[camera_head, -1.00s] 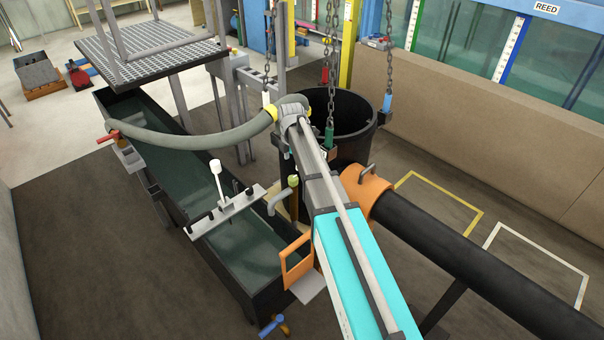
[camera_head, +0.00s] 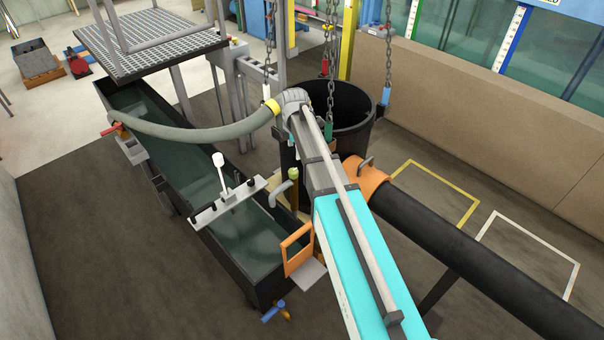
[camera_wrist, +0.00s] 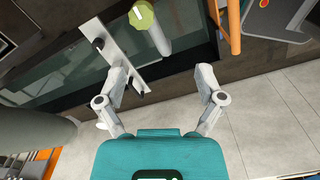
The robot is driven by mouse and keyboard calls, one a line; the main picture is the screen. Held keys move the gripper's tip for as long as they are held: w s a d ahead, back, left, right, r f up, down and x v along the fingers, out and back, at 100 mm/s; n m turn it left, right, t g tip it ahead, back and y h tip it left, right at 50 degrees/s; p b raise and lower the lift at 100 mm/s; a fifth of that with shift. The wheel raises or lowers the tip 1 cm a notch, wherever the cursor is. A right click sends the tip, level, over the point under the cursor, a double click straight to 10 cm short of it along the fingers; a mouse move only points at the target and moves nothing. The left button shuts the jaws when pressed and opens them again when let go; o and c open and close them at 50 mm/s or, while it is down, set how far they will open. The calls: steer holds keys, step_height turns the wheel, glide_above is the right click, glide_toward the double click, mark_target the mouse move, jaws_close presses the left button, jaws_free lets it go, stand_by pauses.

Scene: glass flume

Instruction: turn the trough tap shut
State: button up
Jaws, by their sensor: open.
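The long dark trough (camera_head: 250,286) holds greenish water. A tap with a blue handle (camera_head: 273,313) and a brassy body sits low at its near end. A yellow-green knob (camera_head: 293,174) stands by a bent grey spout (camera_head: 281,192) at the trough's right side. In the wrist view, a yellow-green knob (camera_wrist: 142,14) with a white mark shows at the top, beyond the fingers. My gripper (camera_wrist: 163,82) is open, with nothing between its fingers. It is apart from the knob. I cannot make out my gripper in the head view. The blue handle does not show in the wrist view.
A grey bar with a white lever (camera_head: 219,165) crosses the trough. An orange frame (camera_head: 298,250) stands at its right edge. A hose (camera_head: 185,130) hangs over the far part. A black tub (camera_head: 345,110) and black pipe (camera_head: 480,255) lie right. Open floor lies left.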

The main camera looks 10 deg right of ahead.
steer(key=s+f+m+b, duration=0.1)
steer(key=s+f+m, duration=0.1)
steer(key=s+m, duration=0.6)
steer(key=shift+s+d+b, duration=0.15)
steer(key=shift+s+b, duration=0.25)
steer(key=shift+s, duration=0.55)
steer(key=shift+s, duration=0.1)
steer(key=s+m, duration=1.1)
steer(key=s, duration=0.2)
steer(key=shift+s+d+m, duration=0.15)
steer(key=shift+m, duration=0.25)
